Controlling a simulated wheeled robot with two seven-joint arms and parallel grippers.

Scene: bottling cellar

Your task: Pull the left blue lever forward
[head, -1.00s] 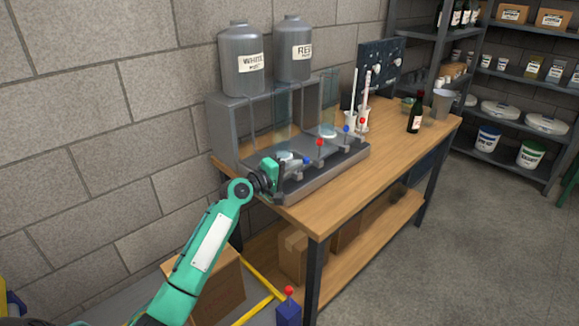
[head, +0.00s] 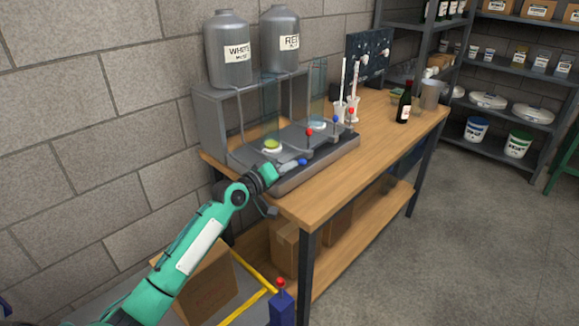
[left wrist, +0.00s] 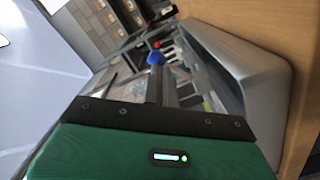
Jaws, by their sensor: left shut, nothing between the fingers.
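The left blue lever (head: 302,162) is at the front of the dispenser's near station. Its blue knob sits low, below the level of the upright red lever (head: 309,132) beside it. My left gripper (head: 284,167) is shut and empty, right beside the blue knob. Whether they touch cannot be told. In the left wrist view, a blue knob (left wrist: 155,58) shows just beyond the fingers (left wrist: 163,88), with a red knob (left wrist: 157,45) behind it. The near station's round pad (head: 272,146) shows yellow-green. My right gripper is not in view.
A second blue lever (head: 336,119) and red lever (head: 351,111) stand farther along the dispenser. Two grey tanks (head: 229,50) sit on top. A dark bottle (head: 404,103) stands on the wooden table (head: 375,140), whose front part is clear.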

